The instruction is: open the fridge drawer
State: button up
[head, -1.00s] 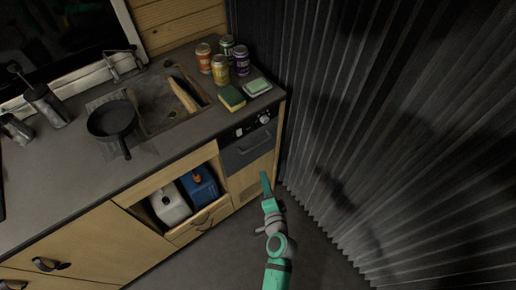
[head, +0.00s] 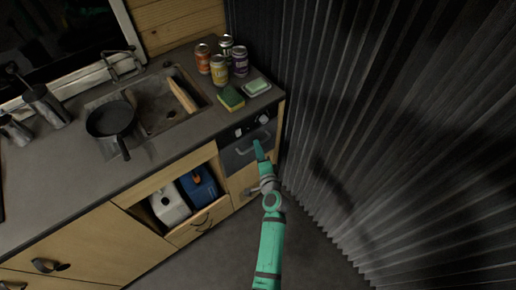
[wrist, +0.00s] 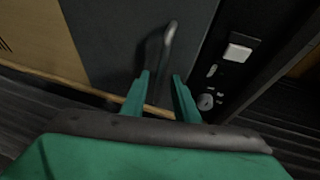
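The fridge drawer (head: 234,157) is a dark front panel under the right end of the counter, and it looks shut. Its bar handle (wrist: 170,40) shows in the wrist view, just ahead of my fingers. A control strip (wrist: 221,70) with a white switch and a knob runs beside the panel. My gripper (wrist: 160,85) is open, its two green fingers apart with the handle's line between them. I cannot tell whether the fingers touch the handle. In the head view my gripper (head: 258,150) is in front of the panel and hides part of it.
Several cans (head: 219,70), a sponge (head: 231,98) and a soap dish (head: 257,87) stand on the counter above. An open cubby (head: 154,212) holding white and blue canisters is to the left. A pleated curtain (head: 390,130) is close on the right.

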jog(key=shift+w+a+f, duration=0.1)
jog(key=shift+w, duration=0.35)
grip_shut()
jog(key=shift+s, duration=0.1)
